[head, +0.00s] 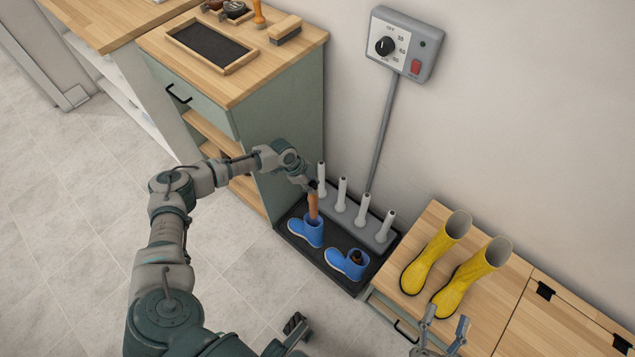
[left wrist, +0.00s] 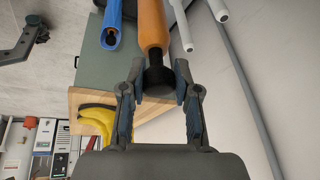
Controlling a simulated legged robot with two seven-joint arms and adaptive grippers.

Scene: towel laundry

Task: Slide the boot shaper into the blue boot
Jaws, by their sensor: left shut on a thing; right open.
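An orange boot shaper (head: 313,206) with a black knob (left wrist: 158,78) stands nearly upright. My left gripper (head: 312,187) is shut on the knob; its fingers (left wrist: 160,70) sit on both sides of it in the left wrist view. The shaper's lower end is at the opening of the left blue boot (head: 303,232); I cannot tell how deep it sits. A second blue boot (head: 343,264) stands to the right, with something dark and orange in its opening; it also shows in the left wrist view (left wrist: 112,18). My right gripper (head: 446,320) is open and empty at the bottom.
The blue boots stand on a black tray (head: 330,273) in front of several pale upright posts (head: 361,210). Yellow boots (head: 436,253) stand on a wooden bench (head: 513,310) at the right. A green cabinet (head: 285,125) rises close behind my left arm. A control box (head: 405,43) hangs on the wall.

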